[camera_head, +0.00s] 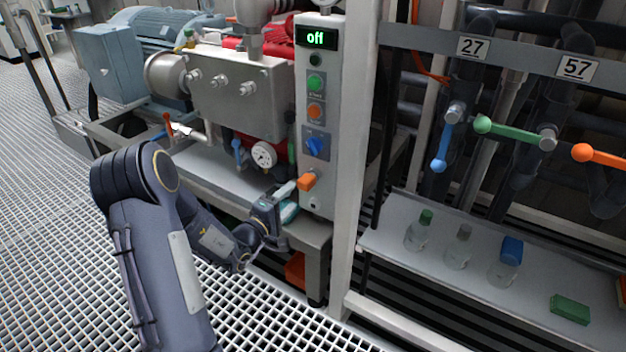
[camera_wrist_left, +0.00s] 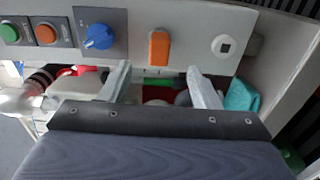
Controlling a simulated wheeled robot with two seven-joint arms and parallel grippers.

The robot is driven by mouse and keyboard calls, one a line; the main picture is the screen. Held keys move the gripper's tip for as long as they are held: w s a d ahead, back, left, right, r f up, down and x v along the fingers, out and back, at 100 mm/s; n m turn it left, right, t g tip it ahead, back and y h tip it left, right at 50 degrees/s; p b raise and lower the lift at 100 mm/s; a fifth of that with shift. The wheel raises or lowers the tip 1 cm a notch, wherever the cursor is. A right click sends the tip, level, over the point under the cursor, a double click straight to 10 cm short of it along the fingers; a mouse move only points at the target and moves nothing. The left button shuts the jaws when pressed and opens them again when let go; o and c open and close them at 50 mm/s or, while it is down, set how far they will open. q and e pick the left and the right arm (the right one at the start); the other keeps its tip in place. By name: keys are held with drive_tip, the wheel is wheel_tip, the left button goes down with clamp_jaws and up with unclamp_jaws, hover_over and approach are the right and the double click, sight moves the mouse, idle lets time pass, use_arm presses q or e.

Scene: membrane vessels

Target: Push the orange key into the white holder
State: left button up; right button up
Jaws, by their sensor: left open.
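The orange key (camera_head: 307,181) sticks out from the lower part of the grey control panel, below the blue knob. In the left wrist view the key (camera_wrist_left: 159,48) lies beyond and between my fingertips, clear of both. My right gripper is not in view.
A teal item (camera_wrist_left: 240,95) lies near one finger. A white post (camera_head: 353,120) stands right of the panel. Bottles stand on a shelf (camera_head: 400,235) at right.

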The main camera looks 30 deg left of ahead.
sight(302, 187)
use_arm(q)
drive_tip(key=shift+w+r, duration=0.1)
drive_tip(key=shift+w, duration=0.4)
drive_tip(key=w, duration=0.6)
drive_tip(key=shift+w+d, duration=0.3)
drive_tip(key=shift+d, duration=0.05)
drive_tip(key=shift+w+b, duration=0.3)
drive_tip(key=shift+w, duration=0.4)
drive_tip(key=shift+b, duration=0.55)
drive_tip(key=shift+c, duration=0.5)
clamp_jaws()
